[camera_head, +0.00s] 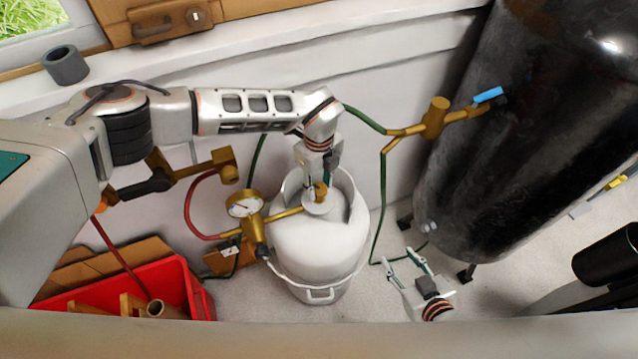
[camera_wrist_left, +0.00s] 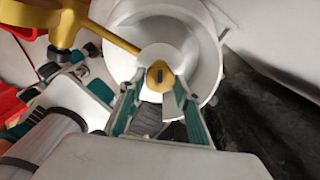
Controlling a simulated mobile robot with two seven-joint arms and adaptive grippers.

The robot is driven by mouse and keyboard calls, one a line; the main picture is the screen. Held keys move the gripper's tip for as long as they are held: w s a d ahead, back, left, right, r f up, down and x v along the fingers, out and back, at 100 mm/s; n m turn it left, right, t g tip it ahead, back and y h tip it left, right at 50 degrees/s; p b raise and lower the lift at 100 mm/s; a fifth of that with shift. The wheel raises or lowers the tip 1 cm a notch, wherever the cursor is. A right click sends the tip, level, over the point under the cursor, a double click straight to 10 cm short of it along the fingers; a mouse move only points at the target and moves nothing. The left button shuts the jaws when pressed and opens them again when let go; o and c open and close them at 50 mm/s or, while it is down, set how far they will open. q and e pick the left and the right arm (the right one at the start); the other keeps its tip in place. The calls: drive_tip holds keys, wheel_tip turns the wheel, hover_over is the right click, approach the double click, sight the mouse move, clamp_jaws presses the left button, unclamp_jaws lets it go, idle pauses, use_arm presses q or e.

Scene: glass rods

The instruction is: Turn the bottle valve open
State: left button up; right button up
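The white gas bottle (camera_head: 318,250) stands upright on the floor in the middle of the head view. Its brass valve (camera_head: 320,192) sits on top, with a brass pipe leading left to a gauge (camera_head: 246,207). My left gripper (camera_head: 317,183) points down over the valve. In the left wrist view the valve (camera_wrist_left: 160,76) lies between the fingertips of my left gripper (camera_wrist_left: 159,88), one on each side. The fingers look apart, and I cannot tell whether they touch it. My right gripper (camera_head: 408,264) is open and empty, low to the right of the bottle.
A large black tank (camera_head: 520,140) stands at the right. A red crate (camera_head: 185,285) with pieces in it is at the lower left. A green hose (camera_head: 382,200) hangs between bottle and tank, and a red hose (camera_head: 190,205) is left. A grey ring (camera_head: 65,64) lies on the sill.

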sight(319, 188)
use_arm(q)
drive_tip(key=o, duration=0.4)
wheel_tip(319, 188, up, 12)
drive_tip(key=shift+r, duration=0.1)
idle(0.4)
idle(0.5)
